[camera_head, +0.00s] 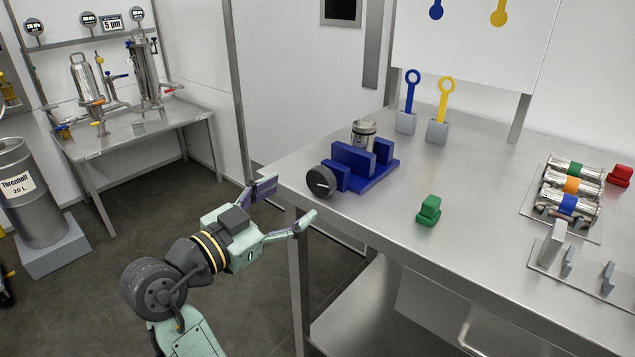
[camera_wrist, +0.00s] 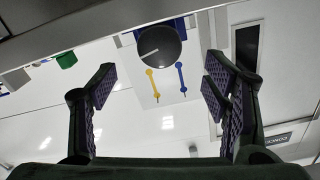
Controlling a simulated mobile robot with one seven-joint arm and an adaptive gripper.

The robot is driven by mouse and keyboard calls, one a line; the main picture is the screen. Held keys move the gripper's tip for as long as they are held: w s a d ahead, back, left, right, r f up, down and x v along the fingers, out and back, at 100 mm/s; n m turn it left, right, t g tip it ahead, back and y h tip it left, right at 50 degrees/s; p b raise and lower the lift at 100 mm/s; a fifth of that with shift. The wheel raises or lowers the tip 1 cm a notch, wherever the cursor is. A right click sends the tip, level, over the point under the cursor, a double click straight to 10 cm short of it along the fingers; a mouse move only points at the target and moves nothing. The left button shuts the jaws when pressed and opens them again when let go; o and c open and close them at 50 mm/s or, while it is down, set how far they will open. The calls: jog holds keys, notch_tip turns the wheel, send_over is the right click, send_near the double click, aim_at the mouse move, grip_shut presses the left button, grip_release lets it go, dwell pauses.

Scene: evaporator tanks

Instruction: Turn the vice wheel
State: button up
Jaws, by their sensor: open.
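The vice wheel (camera_head: 320,182) is a dark round knob with a light line across its face, on the near end of the blue vice (camera_head: 368,178). The vice sits near the left end of the steel bench, with a metal canister (camera_head: 364,135) behind it. My gripper (camera_head: 284,205) is open and empty, off the bench edge and apart from the wheel. In the wrist view the wheel (camera_wrist: 158,46) shows upper centre, beyond and between the spread fingers (camera_wrist: 168,95). The wrist picture appears upside down.
The bench (camera_head: 470,190) carries a green block (camera_head: 429,210), blue (camera_head: 411,92) and yellow (camera_head: 445,98) ring-topped tools in grey holders, and banded metal cylinders (camera_head: 570,187) at right. A bench leg (camera_head: 299,280) stands near my gripper. Open floor lies left.

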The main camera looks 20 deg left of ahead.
aim_at(317, 183)
jog(key=p+x, duration=0.2)
jog(key=x, duration=0.7)
jog(key=shift+w, duration=0.1)
jog(key=c, duration=1.2)
jog(key=shift+o, duration=0.2)
jog(key=shift+d+r+n+p, duration=0.1)
jog(key=shift+n+p, duration=0.6)
jog(key=shift+n, duration=0.5)
jog(key=shift+n+p, duration=0.4)
jog(key=shift+n, duration=0.8)
jog(key=o, duration=1.2)
jog(key=shift+c, duration=0.2)
